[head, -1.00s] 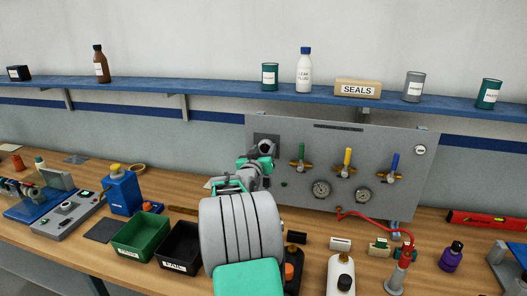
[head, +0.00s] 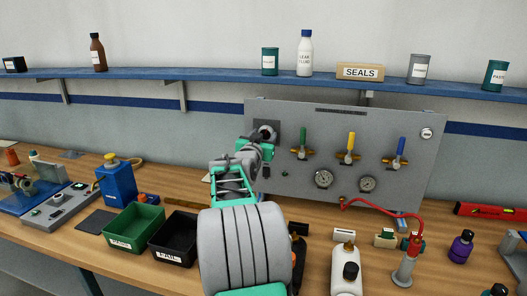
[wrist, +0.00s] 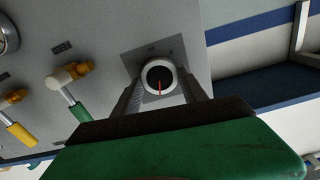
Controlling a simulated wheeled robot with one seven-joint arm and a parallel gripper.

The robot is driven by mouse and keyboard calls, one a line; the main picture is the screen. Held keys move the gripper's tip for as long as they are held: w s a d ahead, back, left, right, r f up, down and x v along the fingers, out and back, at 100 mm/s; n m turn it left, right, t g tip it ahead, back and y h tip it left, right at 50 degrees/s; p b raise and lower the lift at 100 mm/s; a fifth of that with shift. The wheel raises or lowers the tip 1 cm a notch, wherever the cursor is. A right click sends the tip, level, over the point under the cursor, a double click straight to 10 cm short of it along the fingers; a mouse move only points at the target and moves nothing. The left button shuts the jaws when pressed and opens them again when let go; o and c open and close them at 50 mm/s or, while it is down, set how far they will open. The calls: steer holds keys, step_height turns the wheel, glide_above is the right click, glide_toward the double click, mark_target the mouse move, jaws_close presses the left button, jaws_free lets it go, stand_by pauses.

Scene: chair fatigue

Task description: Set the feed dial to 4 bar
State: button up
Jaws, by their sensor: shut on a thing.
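In the head view the dial (head: 266,130) is partly hidden by my gripper (head: 262,143). In the wrist view my gripper (wrist: 161,88) has one finger on each side of the dial and is shut on it. The red line points roughly downward in the wrist picture. The scale markings are too small to read.
Green (head: 303,138), yellow (head: 351,143) and blue (head: 401,147) valve levers stand right of the dial. Two gauges (head: 323,179) sit below them. A blue shelf (head: 215,76) runs above. Green (head: 135,222) and black bins and a white bottle (head: 345,262) stand on the bench.

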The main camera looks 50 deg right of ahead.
steer(key=m+b, duration=0.2)
steer(key=b, duration=0.1)
steer(key=m+b, duration=0.1)
steer(key=b, duration=0.3)
steer(key=shift+f+m, duration=0.4)
steer(key=shift+r+m+b, duration=0.25)
steer(key=shift+m+b, duration=0.55)
steer(key=shift+b, duration=0.4)
steer(key=shift+r, duration=0.1)
steer(key=o, duration=1.4)
steer(key=b+v, duration=0.2)
steer(key=v, duration=0.6)
steer(key=shift+s+d, duration=0.1)
